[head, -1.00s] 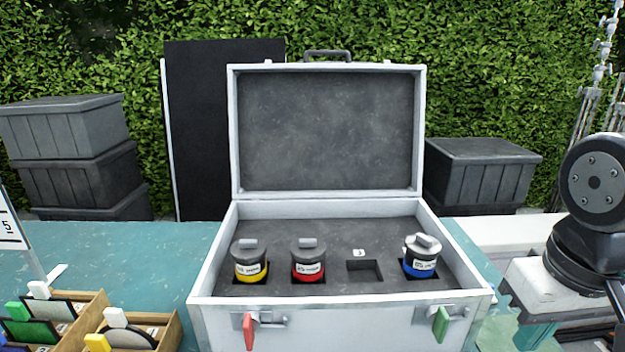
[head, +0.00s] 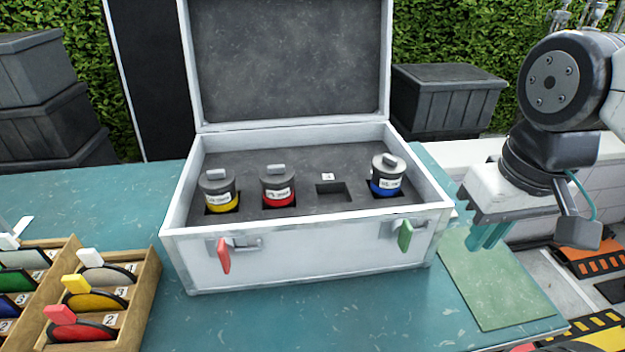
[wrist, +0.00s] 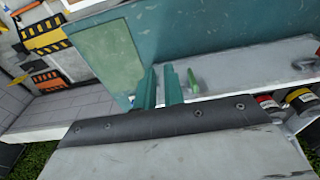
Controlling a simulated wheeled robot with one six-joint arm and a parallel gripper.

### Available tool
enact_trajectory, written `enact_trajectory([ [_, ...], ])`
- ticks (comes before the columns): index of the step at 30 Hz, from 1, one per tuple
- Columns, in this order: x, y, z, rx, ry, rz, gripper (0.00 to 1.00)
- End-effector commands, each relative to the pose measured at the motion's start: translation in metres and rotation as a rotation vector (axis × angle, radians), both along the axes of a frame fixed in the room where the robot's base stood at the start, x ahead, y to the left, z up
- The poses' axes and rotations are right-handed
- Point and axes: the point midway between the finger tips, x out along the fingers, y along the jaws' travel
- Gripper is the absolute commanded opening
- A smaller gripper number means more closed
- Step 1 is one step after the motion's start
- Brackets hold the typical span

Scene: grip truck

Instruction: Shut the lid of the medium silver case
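The silver case (head: 300,260) stands on the teal table with its lid (head: 290,65) raised about upright at the back. Its grey foam holds a yellow-banded canister (head: 218,190), a red-banded one (head: 279,186) and a blue-banded one (head: 386,175); one slot (head: 333,192) is empty. A red latch (head: 223,255) and a green latch (head: 404,235) hang on the front. My gripper (head: 488,236) is right of the case, apart from it. In the wrist view its teal fingers (wrist: 160,87) stand apart with nothing between them; the case front (wrist: 245,66) lies beyond.
Wooden racks (head: 140,285) with coloured discs stand at the front left. A green mat (head: 495,278) lies at the table's right end. Dark crates (head: 445,98) stand behind on the right, more (head: 45,105) on the left. The table in front of the case is clear.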

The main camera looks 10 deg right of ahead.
Motion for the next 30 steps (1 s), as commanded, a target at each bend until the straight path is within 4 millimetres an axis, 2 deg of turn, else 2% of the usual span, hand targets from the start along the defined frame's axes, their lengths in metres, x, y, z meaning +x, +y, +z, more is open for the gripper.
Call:
enact_trajectory([
  [1, 0.0, 0.0, 0.0, 0.0, 0.0, 0.0, 0.25],
  [2, 0.0, 0.0, 0.0, 0.0, 0.0, 0.0, 0.33],
  [8, 0.0, 0.001, -0.001, 0.0, 0.004, 0.005, 0.34],
  [11, 0.004, 0.003, -0.008, 0.0, 0.043, 0.017, 0.34],
  [14, 0.024, 0.01, -0.003, 0.012, 0.078, 0.031, 0.34],
  [17, 0.071, 0.03, 0.014, 0.07, 0.055, 0.027, 0.34],
  [20, 0.135, 0.057, 0.037, 0.162, -0.016, -0.025, 0.34],
  [26, 0.282, 0.12, 0.093, 0.413, -0.212, -0.229, 0.34],
  [27, 0.313, 0.133, 0.106, 0.473, -0.255, -0.282, 0.34],
  [29, 0.357, 0.15, 0.127, 0.568, -0.316, -0.367, 0.34],
  [30, 0.386, 0.161, 0.142, 0.637, -0.357, -0.429, 0.34],
])
